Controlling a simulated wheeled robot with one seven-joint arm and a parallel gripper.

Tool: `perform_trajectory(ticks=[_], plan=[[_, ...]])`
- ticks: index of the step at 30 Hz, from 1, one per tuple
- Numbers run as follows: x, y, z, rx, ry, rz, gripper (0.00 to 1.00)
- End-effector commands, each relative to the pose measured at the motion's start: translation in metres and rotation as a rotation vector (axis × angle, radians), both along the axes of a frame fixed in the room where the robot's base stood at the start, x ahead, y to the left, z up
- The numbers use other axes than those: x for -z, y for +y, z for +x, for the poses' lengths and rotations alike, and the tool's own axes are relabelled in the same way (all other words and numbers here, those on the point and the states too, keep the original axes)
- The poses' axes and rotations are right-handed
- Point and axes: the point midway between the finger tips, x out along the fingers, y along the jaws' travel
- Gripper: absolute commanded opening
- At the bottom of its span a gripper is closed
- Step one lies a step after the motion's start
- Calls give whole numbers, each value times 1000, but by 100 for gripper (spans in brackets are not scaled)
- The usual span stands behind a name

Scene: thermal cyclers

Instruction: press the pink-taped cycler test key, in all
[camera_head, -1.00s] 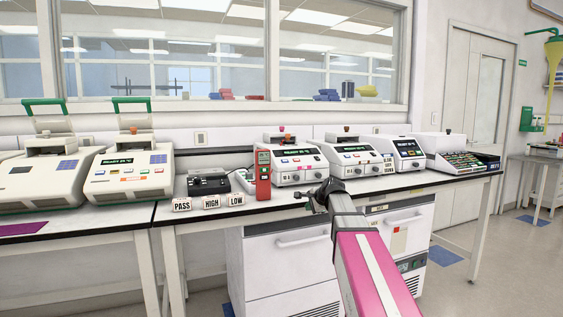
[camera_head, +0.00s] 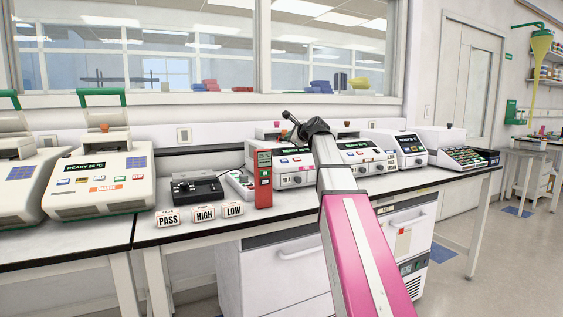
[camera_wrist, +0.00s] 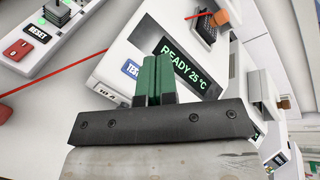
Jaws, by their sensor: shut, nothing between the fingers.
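A white cycler (camera_head: 285,178) stands on the bench behind the red handheld unit, partly covered by my arm; a small pinkish mark shows on its front, but I cannot tell whether it is tape. My gripper (camera_head: 289,126) is raised in front of its upper part. In the wrist view, my gripper (camera_wrist: 155,72) is shut and empty, its green fingertips together. Past them is a cycler face with a lit "READY 25 °C" display (camera_wrist: 187,66). A blue test key (camera_wrist: 131,69) shows just left of the fingertips, its label partly hidden. Contact with the key cannot be told.
A red handheld unit (camera_head: 263,178) stands upright left of the cycler. PASS (camera_head: 168,217), HIGH (camera_head: 204,213) and LOW (camera_head: 234,209) signs line the bench front. Another cycler (camera_head: 365,153) stands close right. A red line crosses the wrist view near a RESET key (camera_wrist: 36,34).

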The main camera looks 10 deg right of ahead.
Motion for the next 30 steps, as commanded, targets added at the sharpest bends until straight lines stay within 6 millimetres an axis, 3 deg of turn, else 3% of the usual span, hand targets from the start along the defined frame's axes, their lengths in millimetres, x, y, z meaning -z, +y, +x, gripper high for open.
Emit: perform_trajectory(ticks=[11,30], plan=[[9,1,4,0,0,-2,0],[71,12,37,-1,1,-3,0]])
